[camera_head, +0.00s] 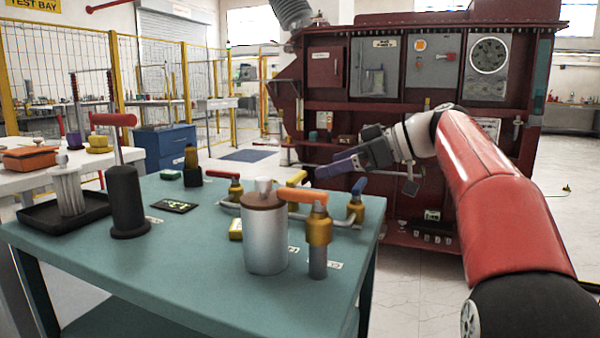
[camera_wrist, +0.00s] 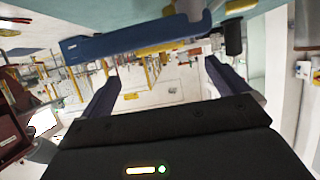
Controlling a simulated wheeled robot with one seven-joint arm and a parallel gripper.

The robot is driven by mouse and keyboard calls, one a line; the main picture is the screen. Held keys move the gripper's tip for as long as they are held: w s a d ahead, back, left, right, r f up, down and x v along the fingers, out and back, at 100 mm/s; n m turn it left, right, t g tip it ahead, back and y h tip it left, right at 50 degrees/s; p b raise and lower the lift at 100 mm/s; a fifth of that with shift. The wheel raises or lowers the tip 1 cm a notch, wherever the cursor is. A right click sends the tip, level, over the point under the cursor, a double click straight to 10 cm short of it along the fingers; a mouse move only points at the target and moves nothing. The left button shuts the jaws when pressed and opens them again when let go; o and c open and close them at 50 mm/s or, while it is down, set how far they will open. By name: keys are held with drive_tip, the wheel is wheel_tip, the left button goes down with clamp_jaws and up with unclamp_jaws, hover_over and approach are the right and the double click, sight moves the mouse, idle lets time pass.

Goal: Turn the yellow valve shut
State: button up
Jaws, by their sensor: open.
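A pipe rig with several brass valves and coloured levers stands on the teal table (camera_head: 190,270). My gripper (camera_head: 325,170) is beyond the rig, pointing left, open and apparently empty. In the wrist view the fingers (camera_wrist: 163,75) are apart.
The metal canister (camera_head: 265,238) and a brass-topped fitting (camera_head: 318,235) stand at the table's front right. A black post with a red handle (camera_head: 125,190) is at left. The maroon transformer cabinet (camera_head: 390,120) stands behind my arm.

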sight(297, 175)
drive_tip(key=x, duration=0.7)
drive_tip(key=c, duration=1.4)
drive_tip(key=shift+w+r+n+g+p, duration=0.2)
drive_tip(key=shift+n+g+p, duration=0.25)
drive_tip(key=shift+p, duration=0.4)
drive_tip(key=shift+a+f+n+g+y, duration=0.1)
drive_tip(key=shift+f+n+g+y, duration=0.15)
drive_tip(key=shift+g+y, duration=0.1)
drive_tip(key=o, duration=1.4)
